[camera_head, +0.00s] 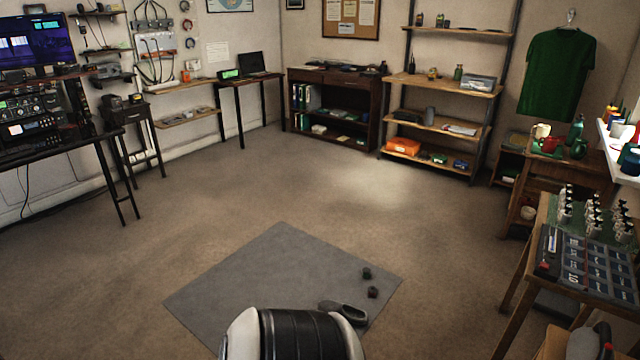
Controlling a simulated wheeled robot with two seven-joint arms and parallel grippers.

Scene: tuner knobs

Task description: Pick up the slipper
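A dark grey slipper (344,312) lies on the grey mat (240,280) on the floor, just to the right of my own body at the bottom of the head view. It sits near the mat's right side. Its lower left part lies close to or partly behind my white and black body. Neither of my grippers shows in the head view, so I cannot see where they are.
Two small dark blocks (370,282) lie on the mat beyond the slipper. A wooden table (520,262) with a panel and several bottles stands at the right. Shelves (440,88) and desks line the walls. The floor's middle is clear.

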